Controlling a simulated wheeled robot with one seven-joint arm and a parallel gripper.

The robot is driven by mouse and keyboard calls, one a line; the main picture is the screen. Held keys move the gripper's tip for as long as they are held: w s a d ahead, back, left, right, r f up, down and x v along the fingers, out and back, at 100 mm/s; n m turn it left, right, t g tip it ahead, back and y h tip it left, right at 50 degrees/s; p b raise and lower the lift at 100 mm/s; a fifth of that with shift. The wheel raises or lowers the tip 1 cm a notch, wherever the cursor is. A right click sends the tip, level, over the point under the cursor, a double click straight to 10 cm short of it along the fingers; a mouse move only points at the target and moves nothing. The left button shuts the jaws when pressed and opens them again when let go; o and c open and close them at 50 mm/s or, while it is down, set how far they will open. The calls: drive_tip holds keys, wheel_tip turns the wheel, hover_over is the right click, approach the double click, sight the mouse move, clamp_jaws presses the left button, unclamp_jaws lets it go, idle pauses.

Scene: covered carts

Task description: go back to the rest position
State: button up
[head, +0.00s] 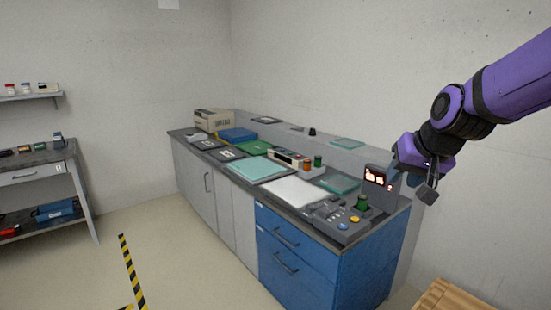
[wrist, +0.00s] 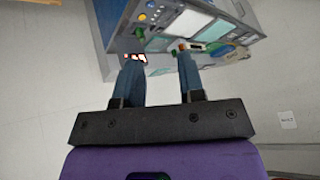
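My arm (head: 510,80) reaches in from the right in the head view, purple with black joints. It is raised in front of the right wall, by the near end of the counter. In the wrist view my gripper (wrist: 160,57) shows two blue-grey fingers set apart, with nothing between them. The gripper is open and empty. Behind the fingers are the counter and its devices. In the head view the fingers are small and hard to make out beside a dark device with a lit red display (head: 376,176).
A long counter (head: 292,189) with blue drawers (head: 290,250) carries a control box with a green button (head: 362,201), trays and devices. A workbench (head: 35,158) and wall shelf (head: 25,97) stand at left. Slatted wood (head: 450,297) is at lower right. The floor before the counter is clear.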

drive_tip(key=s+d+r+n, duration=0.1)
drive_tip(key=s+d, duration=0.1)
drive_tip(key=s, duration=0.9)
drive_tip(key=s+d+r+n+g+h, duration=0.1)
drive_tip(key=s+d+r, duration=0.1)
drive_tip(key=s, duration=0.9)
drive_tip(key=shift+r+h, duration=0.15)
drive_tip(key=shift+h, duration=0.15)
drive_tip(key=shift+d, duration=0.15)
